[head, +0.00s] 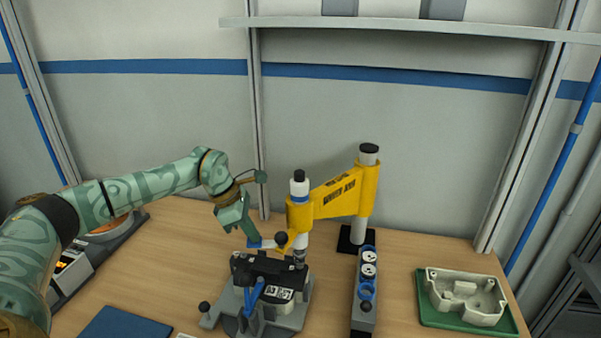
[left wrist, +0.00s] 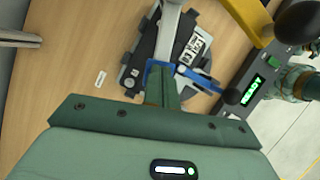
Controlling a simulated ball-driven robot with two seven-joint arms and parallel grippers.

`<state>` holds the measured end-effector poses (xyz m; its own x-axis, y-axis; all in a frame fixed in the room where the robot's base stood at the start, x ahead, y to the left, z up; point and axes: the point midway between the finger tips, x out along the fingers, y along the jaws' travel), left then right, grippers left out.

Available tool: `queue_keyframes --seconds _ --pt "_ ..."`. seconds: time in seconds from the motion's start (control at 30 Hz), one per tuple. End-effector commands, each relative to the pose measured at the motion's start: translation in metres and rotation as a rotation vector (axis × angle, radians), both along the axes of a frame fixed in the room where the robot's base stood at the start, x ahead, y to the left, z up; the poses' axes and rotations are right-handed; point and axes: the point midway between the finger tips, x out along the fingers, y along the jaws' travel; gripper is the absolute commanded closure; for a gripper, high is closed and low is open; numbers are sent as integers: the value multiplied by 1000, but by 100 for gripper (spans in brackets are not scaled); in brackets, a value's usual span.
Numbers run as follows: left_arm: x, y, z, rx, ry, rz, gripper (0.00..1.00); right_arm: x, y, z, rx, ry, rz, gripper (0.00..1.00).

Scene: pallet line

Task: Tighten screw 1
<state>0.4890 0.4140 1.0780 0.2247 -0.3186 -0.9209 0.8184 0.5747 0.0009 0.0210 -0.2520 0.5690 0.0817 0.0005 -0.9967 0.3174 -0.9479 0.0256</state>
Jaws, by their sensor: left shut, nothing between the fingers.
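My left gripper (head: 252,238) is shut and empty, its fingers pointing down beside the fixture (head: 298,312) in the head view. In the left wrist view the shut fingers (left wrist: 162,90) appear over the same fixture, close to its blue parts; I cannot tell if they touch. The fixture has a black top, a white code label and a blue lever (head: 254,293). A white driver (head: 299,188) with a blue band and black cap hangs upright from a yellow arm (head: 336,197), over the fixture's right side. Screw 1 cannot be made out. My right gripper is out of view.
A grey block with round blue-and-white inserts (head: 369,256) stands right of the fixture. A pale housing (head: 464,294) lies on a green tray (head: 425,313) at right. A blue mat (head: 122,325) lies front left. A device with a green READY display (left wrist: 254,92) shows in the left wrist view.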

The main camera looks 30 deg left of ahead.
Motion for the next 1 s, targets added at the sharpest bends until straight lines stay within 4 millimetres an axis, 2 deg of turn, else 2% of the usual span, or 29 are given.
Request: queue_keyframes --seconds 0.3,1.0 --pt "-1 0 -15 0 4 0 100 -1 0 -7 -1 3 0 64" --pt "-2 -1 -21 -1 10 -1 100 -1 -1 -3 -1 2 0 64"
